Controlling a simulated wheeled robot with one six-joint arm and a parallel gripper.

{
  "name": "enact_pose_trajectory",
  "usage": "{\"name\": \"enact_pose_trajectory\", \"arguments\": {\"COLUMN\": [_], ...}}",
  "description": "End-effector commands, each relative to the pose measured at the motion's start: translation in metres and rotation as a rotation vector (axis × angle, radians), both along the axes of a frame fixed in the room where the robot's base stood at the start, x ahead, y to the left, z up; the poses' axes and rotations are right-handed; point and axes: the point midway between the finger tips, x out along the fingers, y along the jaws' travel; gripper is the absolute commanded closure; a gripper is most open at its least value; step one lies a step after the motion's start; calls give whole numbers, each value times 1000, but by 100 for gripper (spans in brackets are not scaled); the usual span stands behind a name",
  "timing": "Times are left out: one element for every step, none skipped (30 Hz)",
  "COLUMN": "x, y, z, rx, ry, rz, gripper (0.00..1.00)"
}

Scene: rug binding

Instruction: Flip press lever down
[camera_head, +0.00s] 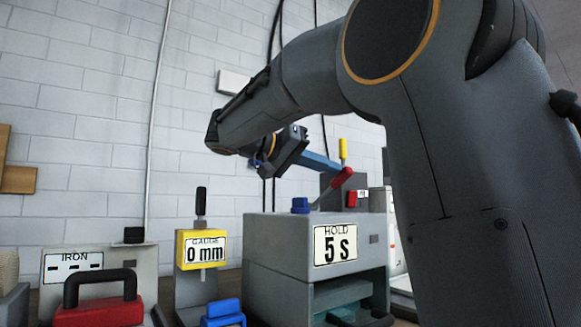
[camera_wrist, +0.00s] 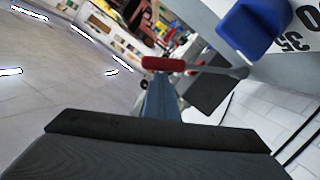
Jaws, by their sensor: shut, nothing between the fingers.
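The press (camera_head: 262,255) is a grey box with a "HOLD 5 s" display. Its lever, with a red grip (camera_head: 342,178), rises at a slant from the top toward the upper right. In the wrist view the red grip (camera_wrist: 163,63) lies across the picture, with its grey rod running right. My gripper (camera_head: 335,167) is shut and empty, its blue-grey fingers reaching to just beside the red grip. In the wrist view the fingers (camera_wrist: 160,88) end just below the grip; I cannot tell whether they touch it.
A blue knob (camera_head: 300,205) sits on the press top; it is large in the wrist view (camera_wrist: 250,28). A yellow-tipped lever (camera_head: 343,149) and red button (camera_head: 352,198) are behind.

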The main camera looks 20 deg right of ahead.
Motion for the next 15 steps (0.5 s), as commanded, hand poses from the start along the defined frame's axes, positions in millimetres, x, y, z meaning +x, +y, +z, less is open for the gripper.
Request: {"name": "enact_pose_trajectory", "arguments": {"x": [-2, -2, -2, -2, -2, -2, -3, -3, -3, -3, -3, -3, -3, -3, -2], "y": [0, -1, -1, -1, -1, -1, 0, 0, 0, 0, 0, 0, 0, 0, 0], "z": [-6, -6, -6, -7, -7, -7, -7, -8, -8, -8, -8, -8, -8, -9, -9], "rx": [9, 9, 9, 10, 11, 12, 11, 11, 12, 12, 12, 12, 12, 12, 12], "ry": [5, 4, 5, 5, 5, 5, 6, 6, 7, 7, 8, 8, 8, 9, 9], "rz": [-8, -8, -8, -9, -9, -10, -11, -11, -12, -12, -12, -12, -12, -11, -11], "gripper": [100, 100, 100, 100, 100, 100, 100, 100, 100, 100, 100, 100, 100, 100, 100]}}
